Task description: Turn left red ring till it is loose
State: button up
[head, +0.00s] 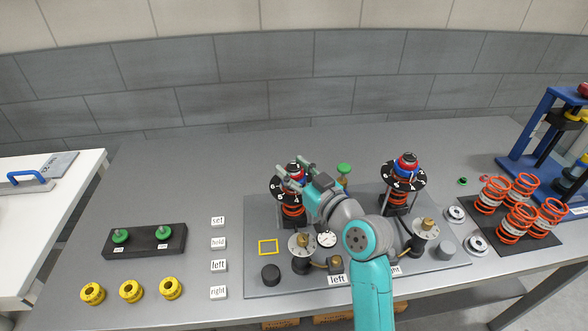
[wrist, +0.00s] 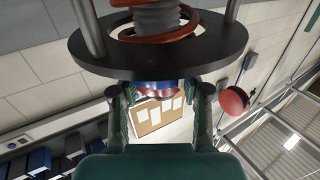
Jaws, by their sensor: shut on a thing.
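The left red ring (head: 293,168) sits at the top of the left spring post, above a blue ring and the black numbered dial (head: 277,186). My gripper (head: 290,174) reaches it from the front right, with one finger to each side. In the wrist view, which looks upside down, my gripper (wrist: 160,98) has its fingers on both sides of the red and blue rings (wrist: 157,88), just beyond the dark dial disc (wrist: 160,52). It is shut on the red ring; the exact contact is partly hidden by the fingers.
The right post with its red-topped blue ring (head: 405,162) stands to the right. Gauges and knobs sit in front on the grey plate (head: 262,215). Several orange springs (head: 513,208) stand at far right. Several yellow rings (head: 131,291) and a black block (head: 145,241) lie left.

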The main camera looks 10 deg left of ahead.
aim_at(294, 166)
jog(key=n+g+y, duration=0.1)
jog(key=n+g, duration=0.1)
jog(key=n+g+y, duration=0.2)
jog(key=g, duration=0.1)
jog(key=shift+w+y, duration=0.15)
jog(key=shift+y, duration=0.15)
jog(key=n+g, duration=0.2)
jog(key=g, duration=0.2)
jog(key=n+g+y, duration=0.1)
jog(key=n+g, duration=0.2)
jog(key=g, duration=0.1)
jog(key=shift+n+g+y, duration=0.3)
jog(key=shift+g, duration=0.4)
jog(key=o, duration=1.2)
jog(key=shift+c, duration=0.2)
notch_tip(294, 166, up, 10)
